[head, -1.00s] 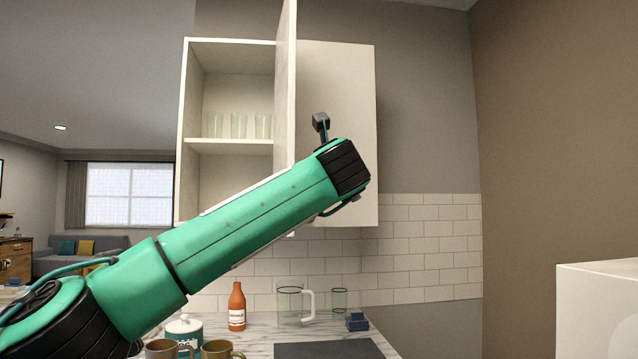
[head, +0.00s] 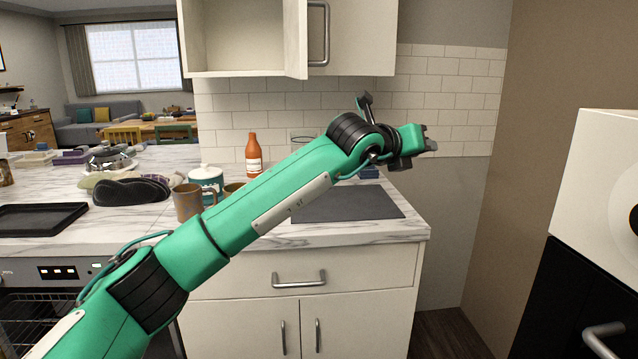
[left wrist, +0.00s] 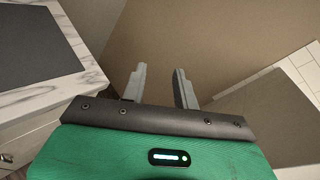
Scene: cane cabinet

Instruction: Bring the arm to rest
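My left arm comes in from the lower left in the head view and reaches across the counter. Its left gripper (head: 428,138) is at the right, in the air beyond the counter's right end, near the tiled wall. In the left wrist view the two fingers of the left gripper (left wrist: 160,88) stand apart with nothing between them. The wall and floor show behind them. My right gripper is in neither view.
The marble counter (head: 330,233) lies under my arm, with a dark mat (head: 350,204) on it. An orange bottle (head: 253,155), a mug (head: 187,203) and a lidded jar (head: 206,178) stand behind the arm. The wall cabinet (head: 240,35) has an open door (head: 295,40). A white box-shaped unit (head: 590,180) is at right.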

